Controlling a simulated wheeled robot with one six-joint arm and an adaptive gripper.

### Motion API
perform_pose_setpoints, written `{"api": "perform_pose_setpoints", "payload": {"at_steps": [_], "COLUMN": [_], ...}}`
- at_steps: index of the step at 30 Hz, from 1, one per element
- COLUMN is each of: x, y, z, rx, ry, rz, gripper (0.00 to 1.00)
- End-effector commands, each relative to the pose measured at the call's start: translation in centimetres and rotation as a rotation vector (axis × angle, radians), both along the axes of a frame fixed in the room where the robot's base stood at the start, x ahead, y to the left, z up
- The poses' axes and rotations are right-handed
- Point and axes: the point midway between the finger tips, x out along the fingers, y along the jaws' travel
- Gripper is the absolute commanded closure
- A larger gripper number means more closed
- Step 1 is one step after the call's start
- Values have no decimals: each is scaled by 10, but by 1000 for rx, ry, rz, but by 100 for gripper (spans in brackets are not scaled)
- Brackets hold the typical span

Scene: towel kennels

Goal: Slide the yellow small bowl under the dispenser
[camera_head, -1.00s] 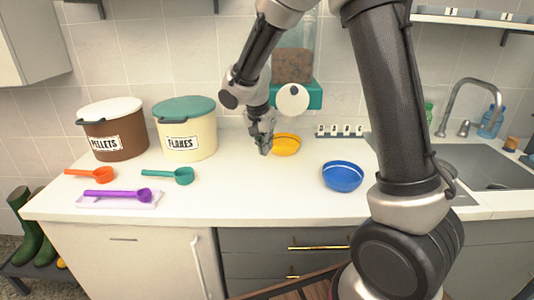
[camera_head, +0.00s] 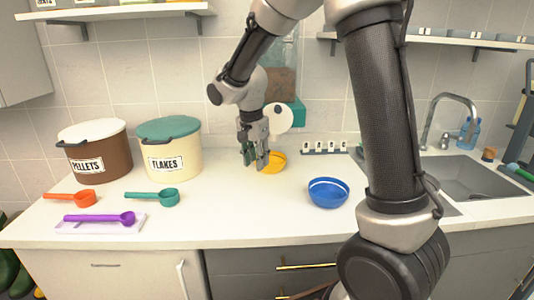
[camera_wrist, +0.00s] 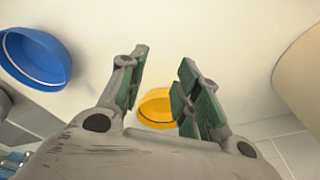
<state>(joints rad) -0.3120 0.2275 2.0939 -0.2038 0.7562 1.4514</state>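The yellow small bowl (camera_head: 273,162) stands on the counter near the back wall, just in front of the dispenser. It also shows in the wrist view (camera_wrist: 157,106), beyond and partly between my fingers, with part of it hidden by them. My gripper (camera_head: 255,163) points down at the left side of the yellow bowl in the head view. In the wrist view (camera_wrist: 160,90) its green-padded fingers are apart with nothing held; I cannot tell whether they touch the bowl.
A blue bowl (camera_head: 328,192) stands to the right. The pellets bin (camera_head: 93,150) and flakes bin (camera_head: 168,148) stand at left, behind orange (camera_head: 75,197), teal (camera_head: 155,197) and purple scoops (camera_head: 100,218). A sink (camera_head: 470,178) is at right. The front middle counter is clear.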

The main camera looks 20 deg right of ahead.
Motion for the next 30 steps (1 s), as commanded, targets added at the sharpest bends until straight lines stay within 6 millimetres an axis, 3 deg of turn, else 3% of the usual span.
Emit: {"api": "perform_pose_setpoints", "payload": {"at_steps": [3,8,18,24,30], "x": [-14,-19,25,40,43], "y": [-20,-33,-73,-90,-92], "z": [-20,-36,-28,-21,-19], "rx": [163,429,886,983,997], "ry": [43,53,-98,-159,-167], "rz": [-212,-534,-1102,-1227,-1243], "gripper": [67,67,67,67,67]}}
